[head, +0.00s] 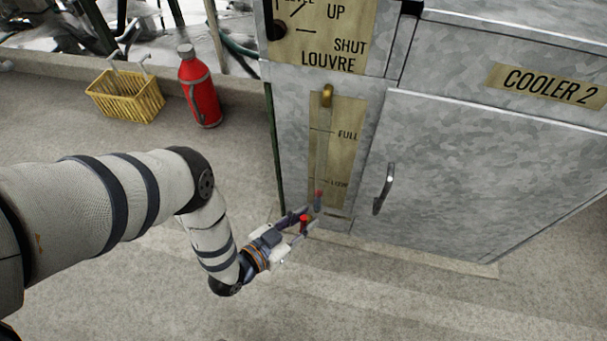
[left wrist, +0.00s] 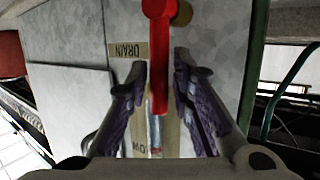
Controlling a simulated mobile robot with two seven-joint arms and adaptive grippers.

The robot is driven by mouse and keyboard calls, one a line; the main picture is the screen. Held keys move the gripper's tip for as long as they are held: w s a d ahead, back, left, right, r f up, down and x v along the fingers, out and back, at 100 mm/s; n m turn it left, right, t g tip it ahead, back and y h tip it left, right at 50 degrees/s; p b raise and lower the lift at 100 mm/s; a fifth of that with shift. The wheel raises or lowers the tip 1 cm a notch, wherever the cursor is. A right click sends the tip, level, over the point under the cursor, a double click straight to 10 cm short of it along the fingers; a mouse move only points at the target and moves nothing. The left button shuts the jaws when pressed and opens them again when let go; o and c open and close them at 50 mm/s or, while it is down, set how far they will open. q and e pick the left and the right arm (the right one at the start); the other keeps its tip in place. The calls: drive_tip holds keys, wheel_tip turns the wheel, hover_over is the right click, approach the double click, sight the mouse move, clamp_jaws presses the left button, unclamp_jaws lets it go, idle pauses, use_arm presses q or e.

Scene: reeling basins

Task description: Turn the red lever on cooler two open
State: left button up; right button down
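Cooler two (head: 470,190) is a mottled grey metal cabinet with a "COOLER 2" plate (head: 547,86). The red lever (left wrist: 183,75) shows in the left wrist view below a brass fitting (left wrist: 183,13), beside a "DRAIN" label (left wrist: 128,50). In the head view only a small red part of it (head: 304,222) shows at my fingertips. My left gripper (head: 309,216) is open at the foot of the cabinet. In the left wrist view its two fingers (left wrist: 165,75) stand on either side of the lever; whether either touches it I cannot tell. My right gripper is not in view.
A sight gauge (head: 322,140) marked "FULL" runs above the gripper, with red low in its tube. A door handle (head: 384,188) sticks out to its right. A yellow basket (head: 125,97) and red flask (head: 199,90) stand left. Floor in front is clear.

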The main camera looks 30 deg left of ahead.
use_arm(q)
drive_tip(key=v, duration=1.2)
